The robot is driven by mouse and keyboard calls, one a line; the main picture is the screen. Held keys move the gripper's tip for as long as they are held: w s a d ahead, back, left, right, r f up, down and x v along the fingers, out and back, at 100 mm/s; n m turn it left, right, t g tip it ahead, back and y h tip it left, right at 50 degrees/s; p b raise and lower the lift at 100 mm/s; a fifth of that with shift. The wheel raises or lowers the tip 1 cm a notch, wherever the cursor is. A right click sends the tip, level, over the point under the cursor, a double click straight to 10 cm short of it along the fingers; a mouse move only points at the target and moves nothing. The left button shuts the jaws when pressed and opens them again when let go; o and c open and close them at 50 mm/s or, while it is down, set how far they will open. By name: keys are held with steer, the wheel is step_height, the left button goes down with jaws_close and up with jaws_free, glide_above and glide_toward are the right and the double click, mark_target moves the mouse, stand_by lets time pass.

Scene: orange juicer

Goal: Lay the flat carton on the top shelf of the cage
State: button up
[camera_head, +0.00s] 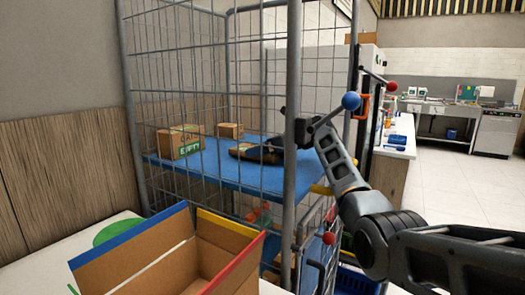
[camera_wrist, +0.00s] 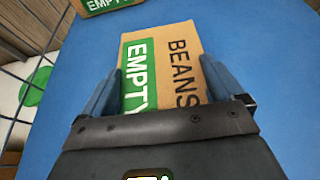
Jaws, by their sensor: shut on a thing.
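The flat carton (camera_wrist: 165,65), brown with a green EMPTY label and the word BEANS, lies between the two fingers of my gripper (camera_wrist: 160,72) in the wrist view. The gripper is shut on its sides.
A carton with a green label (camera_head: 178,142) stands on the shelf's left, and a smaller carton (camera_head: 230,130) stands at the back. An open empty box (camera_head: 165,265) is in the foreground. Wire mesh and a grey post border the shelf. Blue shelf surface is bare around the held carton.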

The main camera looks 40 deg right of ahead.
steer(key=shift+f, duration=0.4)
steer(key=o, duration=0.7)
steer(key=shift+f, duration=0.1)
steer(key=shift+s+d+r, duration=0.15)
steer(key=shift+s+r, duration=0.05)
steer(key=shift+s, duration=0.05)
steer(key=v, duration=1.1)
steer(key=shift+s+d+r, duration=0.1)
steer(key=shift+s+r, duration=0.05)
steer(key=shift+s, duration=0.05)
